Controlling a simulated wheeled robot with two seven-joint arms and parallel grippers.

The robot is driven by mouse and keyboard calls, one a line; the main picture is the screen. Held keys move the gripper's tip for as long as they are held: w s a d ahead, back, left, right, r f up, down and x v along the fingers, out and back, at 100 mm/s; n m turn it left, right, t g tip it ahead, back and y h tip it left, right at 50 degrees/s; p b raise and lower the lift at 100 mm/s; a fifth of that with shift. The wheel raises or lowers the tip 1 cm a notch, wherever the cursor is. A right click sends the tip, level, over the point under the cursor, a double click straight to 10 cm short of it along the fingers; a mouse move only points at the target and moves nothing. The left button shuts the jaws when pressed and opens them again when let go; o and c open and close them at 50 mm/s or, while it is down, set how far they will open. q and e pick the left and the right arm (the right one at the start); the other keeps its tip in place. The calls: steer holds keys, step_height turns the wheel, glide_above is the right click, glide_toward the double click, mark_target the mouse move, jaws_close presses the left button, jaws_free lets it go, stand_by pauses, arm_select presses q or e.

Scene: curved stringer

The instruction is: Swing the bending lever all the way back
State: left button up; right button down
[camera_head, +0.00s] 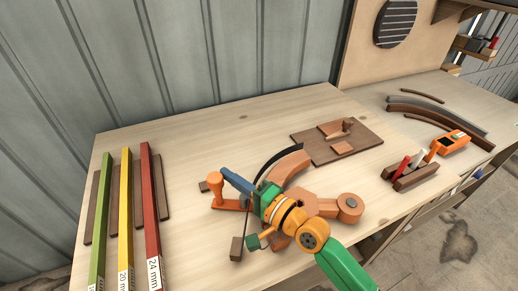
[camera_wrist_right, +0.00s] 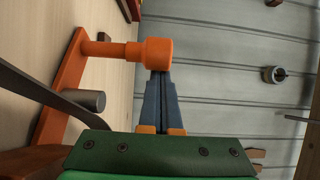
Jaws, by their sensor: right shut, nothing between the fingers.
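The bending lever is an orange bar (camera_head: 228,205) with an upright orange handle (camera_head: 214,183), left of the curved wooden former (camera_head: 290,168) on the bench. A thin dark strip (camera_head: 268,158) curves along the former's far side. My right gripper (camera_head: 225,172) is shut and empty, its blue fingers beside the handle's top. In the right wrist view, the shut fingers (camera_wrist_right: 161,80) end right at the orange knob (camera_wrist_right: 151,50); I cannot tell whether they touch it. The lever bar (camera_wrist_right: 60,90) and dark strip (camera_wrist_right: 48,97) show at left. My left gripper is not in view.
A brown board (camera_head: 365,142) with wooden pieces lies behind the former. A tool holder (camera_head: 410,180) and orange device (camera_head: 450,143) are at right.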

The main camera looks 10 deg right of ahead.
steer(key=s+n+g+y+b, duration=0.1)
steer(key=s, duration=0.1)
steer(key=s+a+n+g+y, duration=0.1)
steer(key=s, duration=0.1)
steer(key=s+g+y+b, duration=0.1)
steer(key=s, duration=0.1)
steer(key=shift+a+f+n+b, duration=0.3)
steer(key=shift+a+n, duration=0.05)
steer(key=shift+n, duration=0.05)
steer(key=shift+s+r+n+g+y, duration=0.1)
steer(key=shift+s+n+g+y, duration=0.25)
steer(key=shift+s, duration=0.25)
steer(key=shift+g+b, duration=0.25)
steer(key=shift+b, duration=0.05)
